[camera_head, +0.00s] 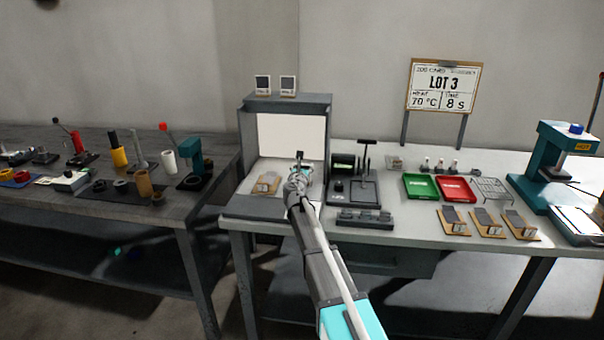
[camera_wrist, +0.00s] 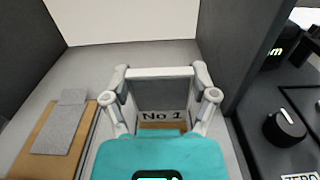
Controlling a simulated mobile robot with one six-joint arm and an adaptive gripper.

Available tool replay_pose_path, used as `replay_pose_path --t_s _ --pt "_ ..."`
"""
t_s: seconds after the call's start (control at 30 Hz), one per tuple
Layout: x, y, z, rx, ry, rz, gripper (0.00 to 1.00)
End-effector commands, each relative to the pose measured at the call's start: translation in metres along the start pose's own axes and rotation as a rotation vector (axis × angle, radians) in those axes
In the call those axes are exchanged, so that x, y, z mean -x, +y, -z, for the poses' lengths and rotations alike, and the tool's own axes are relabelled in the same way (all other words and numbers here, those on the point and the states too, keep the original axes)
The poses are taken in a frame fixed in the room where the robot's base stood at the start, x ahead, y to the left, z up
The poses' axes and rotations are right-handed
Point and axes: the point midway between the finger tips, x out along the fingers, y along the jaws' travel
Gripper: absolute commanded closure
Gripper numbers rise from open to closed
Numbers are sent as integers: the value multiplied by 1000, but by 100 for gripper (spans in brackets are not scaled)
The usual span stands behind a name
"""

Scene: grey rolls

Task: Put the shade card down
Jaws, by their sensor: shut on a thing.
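My gripper (camera_wrist: 163,90) is shut on a shade card (camera_wrist: 160,97), which has a grey swatch, a "No 1" label and a tan lower edge. In the head view, my gripper (camera_head: 299,170) is inside the grey viewing booth (camera_head: 243,135), in front of its lit white back panel. I cannot tell whether the held card touches the booth floor. A tan board with a grey swatch (camera_wrist: 62,130) lies on the booth floor to the left of the gripper; it also shows in the head view (camera_head: 266,184).
The booth's dark right wall (camera_wrist: 235,50) stands close to my gripper. Beyond it is a dark device with a knob (camera_wrist: 285,130). Several tan swatch cards (camera_head: 489,223), a green tray (camera_head: 421,187) and a red tray (camera_head: 456,189) lie further right on the bench.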

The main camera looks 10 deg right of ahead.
Motion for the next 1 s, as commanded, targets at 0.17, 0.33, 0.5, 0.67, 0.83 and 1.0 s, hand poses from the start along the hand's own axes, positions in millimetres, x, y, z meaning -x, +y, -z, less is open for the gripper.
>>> replay_pose_path --t_s 0.17,0.33,0.5,0.67,0.83,1.0 --pt "0 0 3 0 0 0 65" --pt "0 0 3 0 0 0 65" --pt "0 0 6 0 0 0 65" --pt "0 0 6 0 0 0 6" --pt "0 -1 6 0 0 1 0" --pt "0 -1 6 0 0 1 0"
